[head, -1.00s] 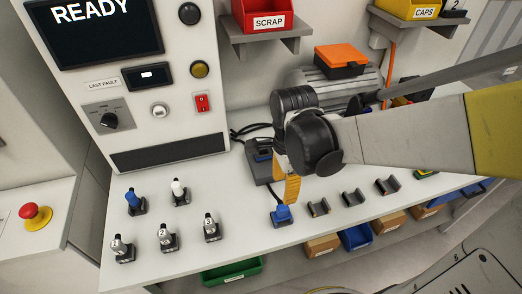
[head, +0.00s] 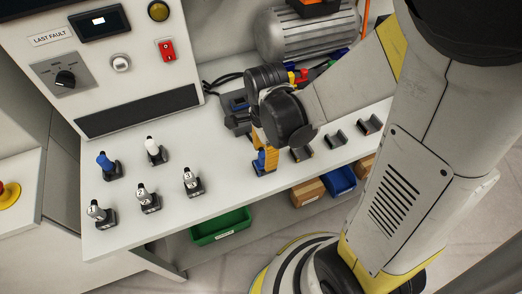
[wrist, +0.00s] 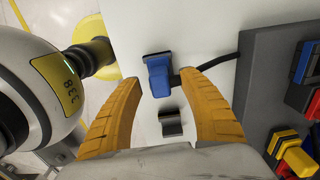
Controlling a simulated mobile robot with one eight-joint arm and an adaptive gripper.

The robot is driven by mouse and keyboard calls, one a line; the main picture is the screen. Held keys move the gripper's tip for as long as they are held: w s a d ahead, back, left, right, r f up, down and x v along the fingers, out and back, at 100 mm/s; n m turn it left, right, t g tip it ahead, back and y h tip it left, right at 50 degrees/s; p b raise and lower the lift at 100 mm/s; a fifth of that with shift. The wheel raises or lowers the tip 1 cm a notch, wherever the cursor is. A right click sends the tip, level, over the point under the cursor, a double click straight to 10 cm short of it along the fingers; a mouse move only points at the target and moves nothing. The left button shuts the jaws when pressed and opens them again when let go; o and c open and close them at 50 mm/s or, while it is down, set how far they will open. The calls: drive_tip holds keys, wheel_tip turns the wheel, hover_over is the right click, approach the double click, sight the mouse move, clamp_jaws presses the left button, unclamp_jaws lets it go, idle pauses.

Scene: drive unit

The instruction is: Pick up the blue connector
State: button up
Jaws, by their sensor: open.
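The blue connector (head: 260,162) stands near the front edge of the white bench, at the left end of a row of dark holders. In the wrist view the blue connector (wrist: 158,78) shows just beyond and between the fingertips. My gripper (head: 264,147) points down at it with orange fingers. In the wrist view my gripper (wrist: 158,84) is open, one finger to each side, with nothing held. Whether the fingers touch the connector cannot be told. The fingers partly hide it in the head view.
Dark empty holders (head: 336,139) stand to the right of the connector. Several small plugs or levers, one blue-topped (head: 105,162), stand at the left. A grey block (wrist: 262,85) with a black cable is nearby. A green bin (head: 220,225) sits below the bench edge.

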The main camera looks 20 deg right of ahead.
clamp_jaws()
drive_tip(key=shift+r, duration=0.15)
drive_tip(key=r+p, duration=0.1)
drive_tip(key=r, duration=0.1)
drive_tip(key=r+p, duration=0.1)
drive_tip(key=r, duration=0.1)
drive_tip(key=shift+s+d+r+p, duration=0.1)
drive_tip(key=shift+d+r+p, duration=0.1)
drive_tip(key=shift+r+p, duration=0.1)
drive_tip(key=s+d+r+p, duration=0.5)
drive_tip(key=d+r, duration=0.3)
drive_tip(key=d, duration=0.1)
drive_tip(key=shift+s+d+r, duration=0.15)
drive_tip(key=shift+s+d, duration=0.15)
drive_tip(key=shift+d, duration=0.05)
